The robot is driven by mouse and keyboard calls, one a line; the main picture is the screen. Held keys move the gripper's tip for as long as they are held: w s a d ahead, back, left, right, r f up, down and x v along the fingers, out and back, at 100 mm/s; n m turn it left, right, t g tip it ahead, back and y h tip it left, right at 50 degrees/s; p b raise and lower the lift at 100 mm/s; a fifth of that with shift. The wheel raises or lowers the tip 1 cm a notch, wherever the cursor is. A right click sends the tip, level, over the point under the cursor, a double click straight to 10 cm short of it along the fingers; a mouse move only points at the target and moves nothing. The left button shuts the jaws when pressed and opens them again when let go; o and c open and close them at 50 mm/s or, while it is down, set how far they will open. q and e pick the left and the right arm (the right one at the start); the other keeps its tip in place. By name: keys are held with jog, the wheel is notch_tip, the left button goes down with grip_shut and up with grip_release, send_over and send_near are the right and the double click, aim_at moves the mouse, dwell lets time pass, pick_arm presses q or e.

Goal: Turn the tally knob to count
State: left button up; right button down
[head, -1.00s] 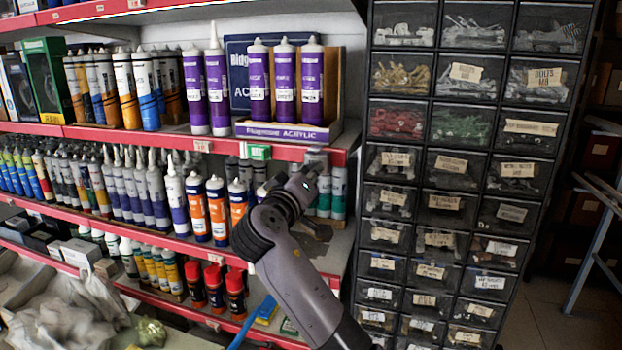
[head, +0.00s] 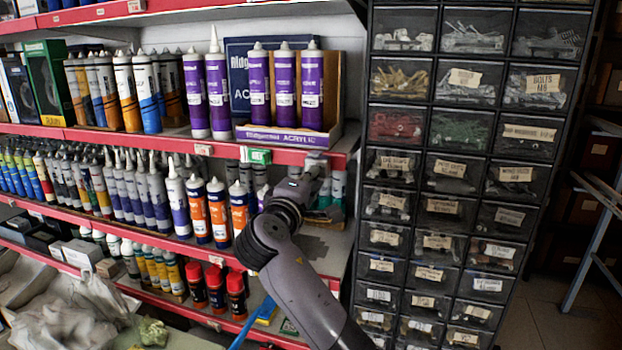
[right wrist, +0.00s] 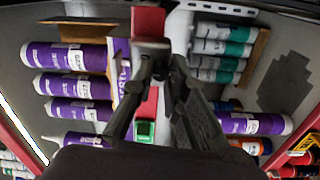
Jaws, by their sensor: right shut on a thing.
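A small grey block (head: 316,157) sits on the red shelf edge at the right end of the middle shelf. It looks like the tally counter. In the right wrist view the dark grey block (right wrist: 151,48) lies against the red edge at the fingertips. My right gripper (head: 311,173) reaches up to it from below. In the right wrist view its two fingers (right wrist: 161,72) close together at the block, shut on what seems to be its knob. The fingers hide the knob, so its angle and any count cannot be read. My left gripper is not in view.
A green tag or device (head: 256,156) is on the same shelf edge (head: 225,152), left of the block. Purple sealant tubes (head: 284,85) stand above, and more tubes (head: 218,212) stand below. A black drawer cabinet (head: 455,150) is close on the right.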

jog(key=shift+f, duration=0.15)
dwell(0.3)
jog(key=c, duration=1.6)
grip_release()
jog(key=shift+a, duration=0.15)
jog(key=shift+o, duration=0.2)
